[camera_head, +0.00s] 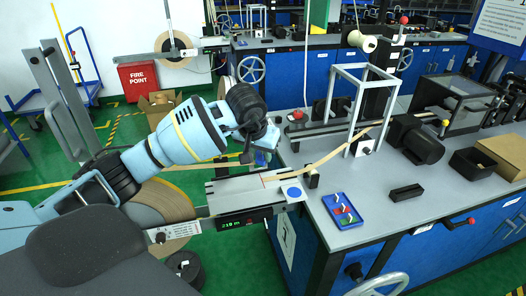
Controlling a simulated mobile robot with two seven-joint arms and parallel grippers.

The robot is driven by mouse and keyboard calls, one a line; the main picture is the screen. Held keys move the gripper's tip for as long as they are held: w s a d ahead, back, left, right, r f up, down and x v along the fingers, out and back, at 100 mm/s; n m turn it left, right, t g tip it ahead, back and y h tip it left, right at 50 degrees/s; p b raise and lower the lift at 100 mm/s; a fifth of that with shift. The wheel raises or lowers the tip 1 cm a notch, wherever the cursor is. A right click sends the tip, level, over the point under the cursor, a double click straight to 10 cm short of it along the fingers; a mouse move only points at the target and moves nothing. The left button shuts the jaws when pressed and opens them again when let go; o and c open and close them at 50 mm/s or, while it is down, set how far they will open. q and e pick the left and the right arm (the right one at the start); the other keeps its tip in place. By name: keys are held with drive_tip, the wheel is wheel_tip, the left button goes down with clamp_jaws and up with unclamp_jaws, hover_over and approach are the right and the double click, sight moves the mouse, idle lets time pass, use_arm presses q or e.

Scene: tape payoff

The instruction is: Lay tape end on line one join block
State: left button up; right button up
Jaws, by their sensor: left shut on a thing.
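My left gripper (262,157) is low over the back edge of a grey metal join block (232,188), its fingers shut and pointing down. A tan tape strip (190,166) runs from the left to its fingers, and it appears to hold the tape end; the grip itself is too small to see clearly. The block has a red mark on top, a blue round spot (292,192) at its right end and a green lit display. Another tan tape (325,158) rises from the block's right part towards a white frame. My right gripper is not in view.
A large tape roll (157,204) stands left of the block, partly hidden by my arm. On the grey bench (322,234) are a blue tray (342,210) of small coloured parts, a black bar (406,192) and a white frame (335,104). The bench front is mostly clear.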

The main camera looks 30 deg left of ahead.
sight(260, 164)
use_arm(q)
drive_tip(key=shift+f+b, duration=0.8)
drive_tip(key=shift+f, duration=1.95)
drive_tip(key=shift+f+b, duration=0.15)
drive_tip(key=shift+b, duration=0.15)
drive_tip(key=shift+w, duration=0.1)
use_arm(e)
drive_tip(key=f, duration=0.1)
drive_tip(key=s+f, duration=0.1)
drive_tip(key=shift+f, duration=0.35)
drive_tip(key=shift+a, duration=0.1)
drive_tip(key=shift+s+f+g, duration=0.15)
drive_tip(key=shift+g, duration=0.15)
use_arm(q)
drive_tip(key=shift+f, duration=0.5)
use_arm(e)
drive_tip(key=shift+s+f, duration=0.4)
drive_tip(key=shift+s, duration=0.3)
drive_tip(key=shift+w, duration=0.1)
